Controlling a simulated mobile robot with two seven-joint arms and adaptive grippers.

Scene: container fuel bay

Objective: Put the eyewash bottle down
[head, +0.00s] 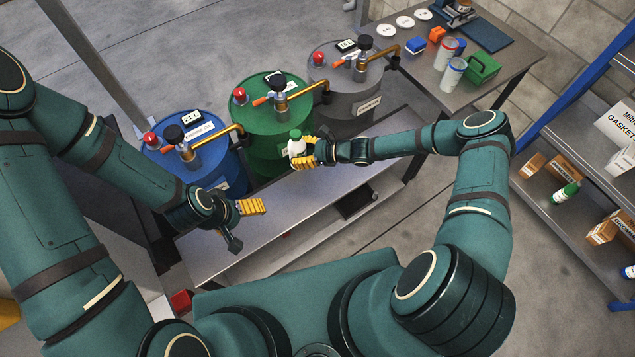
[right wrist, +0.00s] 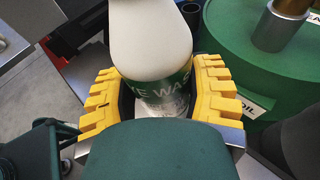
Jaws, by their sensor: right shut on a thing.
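The eyewash bottle (head: 296,145) is white with a green cap and shows in front of the green drum in the head view. My right gripper (head: 303,154) is shut on it. In the right wrist view the bottle (right wrist: 152,45) stands between the two yellow fingers of the gripper (right wrist: 158,95), with part of a green label visible. Its base is hidden, so I cannot tell whether it touches anything. My left gripper (head: 243,224) is open and empty over the grey metal bench (head: 290,207), left of the bottle.
Blue (head: 195,160), green (head: 268,125) and grey (head: 345,90) drums with taps stand behind the bench. Shelves (head: 590,135) with cartons stand at right. The bench's front strip is clear.

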